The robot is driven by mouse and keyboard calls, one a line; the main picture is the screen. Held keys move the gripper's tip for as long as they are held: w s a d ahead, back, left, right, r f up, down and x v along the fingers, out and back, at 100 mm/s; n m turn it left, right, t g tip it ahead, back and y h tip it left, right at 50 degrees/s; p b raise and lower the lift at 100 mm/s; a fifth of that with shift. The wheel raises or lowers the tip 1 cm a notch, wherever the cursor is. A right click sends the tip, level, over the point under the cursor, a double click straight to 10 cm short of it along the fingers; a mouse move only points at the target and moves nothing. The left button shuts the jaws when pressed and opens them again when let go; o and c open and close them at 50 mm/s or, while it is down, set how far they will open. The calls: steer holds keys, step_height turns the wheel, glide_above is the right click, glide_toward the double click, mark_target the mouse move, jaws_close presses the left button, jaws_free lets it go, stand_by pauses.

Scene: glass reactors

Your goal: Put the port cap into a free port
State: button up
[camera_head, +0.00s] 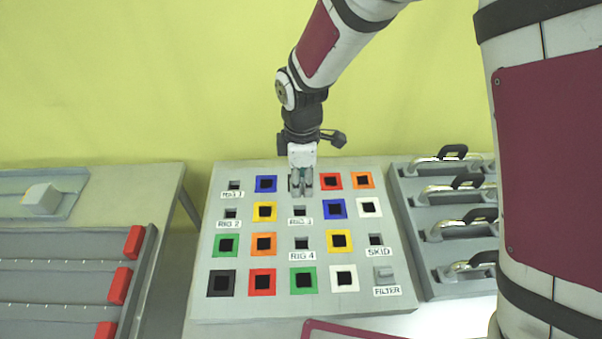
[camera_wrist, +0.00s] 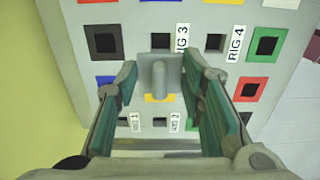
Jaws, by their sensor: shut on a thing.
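My gripper (camera_head: 301,190) is above the back part of the grey port panel (camera_head: 340,306). In the wrist view my gripper (camera_wrist: 160,78) is shut on a grey port cap (camera_wrist: 158,74), a plate with a round stem. The cap hides part of a yellow-framed port behind it. In the head view I cannot make the cap out. Small dark openings show at the RIG 2 port (camera_head: 230,213), RIG 3 port (camera_head: 299,211), RIG 4 port (camera_head: 302,243) and SKID port (camera_head: 376,239). A grey block sits at the FILTER port (camera_head: 384,273).
Several colour-framed square ports, such as a green one (camera_head: 303,281), fill the panel between the labelled ports. A rack with metal handles (camera_head: 457,224) stands at the right. A bench with red blocks (camera_head: 120,285) stands at the left. A yellow wall is behind.

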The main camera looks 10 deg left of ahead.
steer(key=shift+f+b, duration=1.95)
steer(key=shift+f, duration=3)
steer(key=shift+d+f, duration=0.1)
steer(key=shift+f, duration=0.2)
steer(key=o, duration=1.2)
step_height(320, 180, up, 12)
step_height(320, 180, up, 8)
steer(key=p, duration=0.4)
glide_above(302, 204)
steer(key=s, duration=0.2)
steer(key=shift+d, duration=0.15)
